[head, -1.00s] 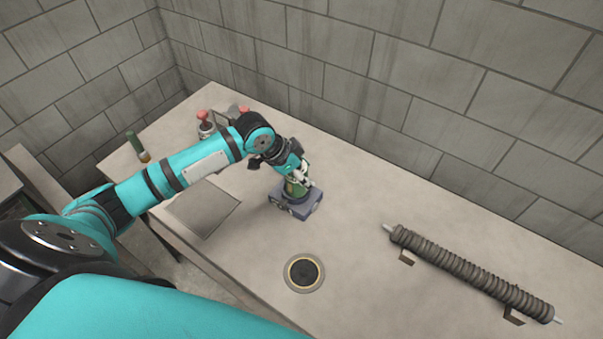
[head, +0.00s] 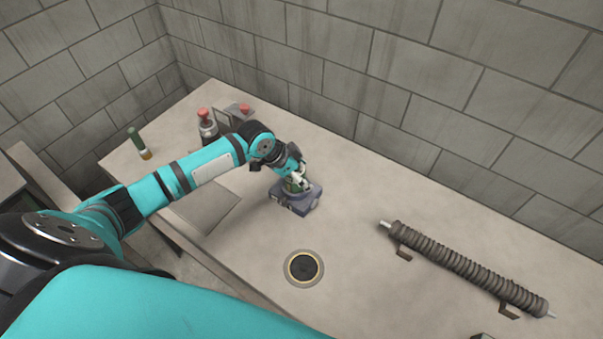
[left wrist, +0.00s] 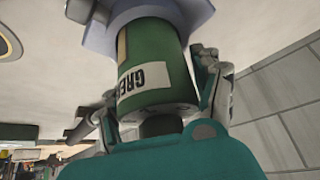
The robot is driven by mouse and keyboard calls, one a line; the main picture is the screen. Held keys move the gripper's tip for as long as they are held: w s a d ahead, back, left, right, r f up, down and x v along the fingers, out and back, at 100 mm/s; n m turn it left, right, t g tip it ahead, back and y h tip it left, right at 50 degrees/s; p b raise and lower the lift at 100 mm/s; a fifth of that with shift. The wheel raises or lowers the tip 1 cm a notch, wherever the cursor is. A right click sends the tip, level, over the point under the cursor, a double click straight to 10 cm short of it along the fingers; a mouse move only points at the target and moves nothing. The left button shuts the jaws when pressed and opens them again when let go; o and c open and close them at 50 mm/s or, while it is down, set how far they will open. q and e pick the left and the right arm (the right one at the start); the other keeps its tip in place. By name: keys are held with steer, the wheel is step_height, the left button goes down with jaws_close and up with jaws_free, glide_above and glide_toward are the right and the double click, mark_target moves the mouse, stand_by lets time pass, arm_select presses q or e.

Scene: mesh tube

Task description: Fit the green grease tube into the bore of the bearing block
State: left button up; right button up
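The green grease tube (left wrist: 158,60) stands in my left gripper, its label partly legible in the left wrist view. Its far end is inside the blue-grey bearing block (head: 298,203), which also shows at the top of the left wrist view (left wrist: 98,38). How deep the tube sits is hidden. In the left wrist view the fingers of my left gripper (left wrist: 160,95) lie on either side of the tube and appear closed against it. In the head view my left gripper (head: 298,183) is right above the block. My right gripper is not in view.
A ringed round hole (head: 304,268) lies in front of the block. A ribbed roller on brackets (head: 465,267) is at right. A red-topped bottle (head: 207,126) stands behind my arm, a small green-and-amber bottle (head: 139,143) at far left. The bench between block and roller is clear.

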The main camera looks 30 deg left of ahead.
arm_select(q)
steer(key=shift+o, duration=0.6)
steer(key=shift+r, duration=0.1)
steer(key=shift+r, duration=0.2)
steer(key=b+v, duration=0.1)
steer(key=v, duration=1)
steer(key=shift+a+r, duration=0.15)
steer(key=shift+r, duration=0.2)
steer(key=shift+s, duration=0.15)
